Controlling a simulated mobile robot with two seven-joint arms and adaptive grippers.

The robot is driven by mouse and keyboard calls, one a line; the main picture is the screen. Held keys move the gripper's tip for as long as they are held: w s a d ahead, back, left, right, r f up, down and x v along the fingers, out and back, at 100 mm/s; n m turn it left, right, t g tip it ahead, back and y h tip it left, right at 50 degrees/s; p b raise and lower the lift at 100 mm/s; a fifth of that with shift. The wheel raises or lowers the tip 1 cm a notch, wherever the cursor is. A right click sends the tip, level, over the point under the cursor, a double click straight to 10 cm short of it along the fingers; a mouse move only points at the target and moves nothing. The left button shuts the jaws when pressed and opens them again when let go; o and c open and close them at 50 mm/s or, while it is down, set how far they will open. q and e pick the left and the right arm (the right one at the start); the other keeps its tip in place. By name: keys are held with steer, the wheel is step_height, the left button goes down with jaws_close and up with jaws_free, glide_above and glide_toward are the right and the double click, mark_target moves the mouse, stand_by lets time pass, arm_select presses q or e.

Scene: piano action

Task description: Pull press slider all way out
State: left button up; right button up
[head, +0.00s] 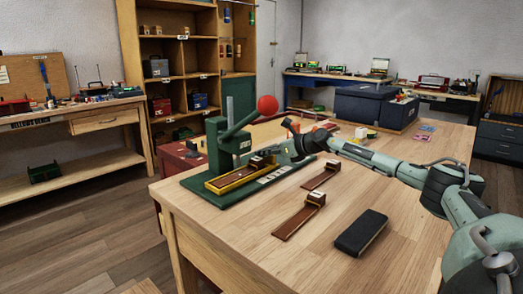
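The green press (230,142) stands on a green base near the left edge of the wooden table, with a lever ending in a red ball (267,105). Its yellow slider (218,188) lies on the base and holds a dark wooden piano part. My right arm comes in from the right, and my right gripper (282,153) is just behind the slider's right end, beside the press. Its fingers are small and partly hidden, so I cannot tell if they touch anything. My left gripper is not in view.
Two loose wooden piano parts (292,222) (322,177) and a black block (361,232) lie on the table (420,245) in front of my arm. A dark blue toolbox (372,108) stands at the back. The table's front right is clear.

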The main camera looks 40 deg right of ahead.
steer(key=shift+x, duration=1.15)
jaws_close()
steer(key=shift+d, duration=0.1)
